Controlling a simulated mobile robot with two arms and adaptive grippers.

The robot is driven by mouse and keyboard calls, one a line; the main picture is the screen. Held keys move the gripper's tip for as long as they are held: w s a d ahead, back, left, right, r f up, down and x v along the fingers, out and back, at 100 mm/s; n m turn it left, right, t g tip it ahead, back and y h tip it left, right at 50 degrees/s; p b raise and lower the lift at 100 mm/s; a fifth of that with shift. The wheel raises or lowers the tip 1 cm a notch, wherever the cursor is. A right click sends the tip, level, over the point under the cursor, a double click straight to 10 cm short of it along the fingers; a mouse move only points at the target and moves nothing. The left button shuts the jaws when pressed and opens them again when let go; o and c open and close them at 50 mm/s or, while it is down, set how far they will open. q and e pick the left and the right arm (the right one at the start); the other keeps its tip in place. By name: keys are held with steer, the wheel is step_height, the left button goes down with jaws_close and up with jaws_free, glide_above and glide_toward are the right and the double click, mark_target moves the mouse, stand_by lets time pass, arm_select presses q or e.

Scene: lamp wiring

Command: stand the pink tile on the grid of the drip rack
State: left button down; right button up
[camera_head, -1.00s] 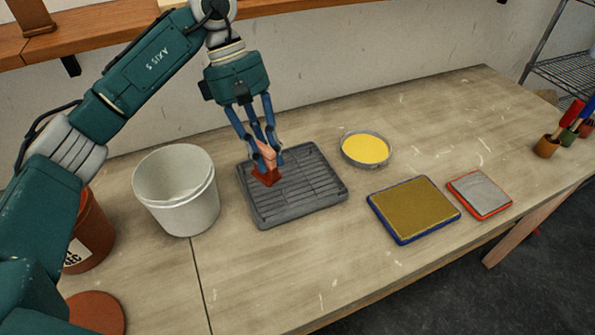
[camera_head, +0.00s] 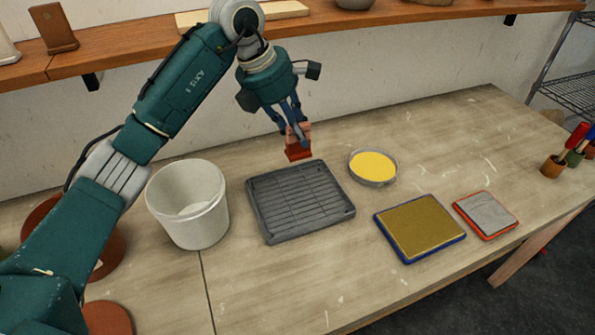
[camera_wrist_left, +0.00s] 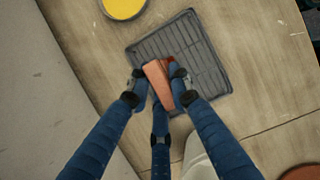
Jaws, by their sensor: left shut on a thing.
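My left gripper (camera_head: 297,136) is shut on the pink tile (camera_head: 299,154), whose upper part is pale pink and whose lower part is dark red. In the head view, the tile shows over the back edge of the grey drip rack (camera_head: 258,220), with its lower edge apparently clear of the grid. The left wrist view shows the tile (camera_wrist_left: 157,82) between the fingers, over the ribbed rack (camera_wrist_left: 205,52). The exact height above the rack is hard to tell. The rack's grid carries nothing that I can see. My right gripper is out of view.
A white bucket (camera_head: 190,222) stands just left of the rack. A round dish of yellow glaze (camera_head: 373,166) is to its right. A blue-edged tray (camera_head: 420,228) and a red-edged grey pad (camera_head: 486,214) lie farther right. A wooden shelf (camera_head: 150,42) runs along the wall behind.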

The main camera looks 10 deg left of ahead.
arm_select(q)
step_height(320, 180, down, 9)
steer(key=shift+r+p, duration=0.15)
steer(key=shift+p, duration=0.75)
step_height(320, 180, down, 3)
steer(key=shift+f+p, duration=0.1)
steer(key=shift+p, duration=0.4)
steer(key=shift+f, duration=0.3)
steer(key=c, duration=1.6)
jaws_free()
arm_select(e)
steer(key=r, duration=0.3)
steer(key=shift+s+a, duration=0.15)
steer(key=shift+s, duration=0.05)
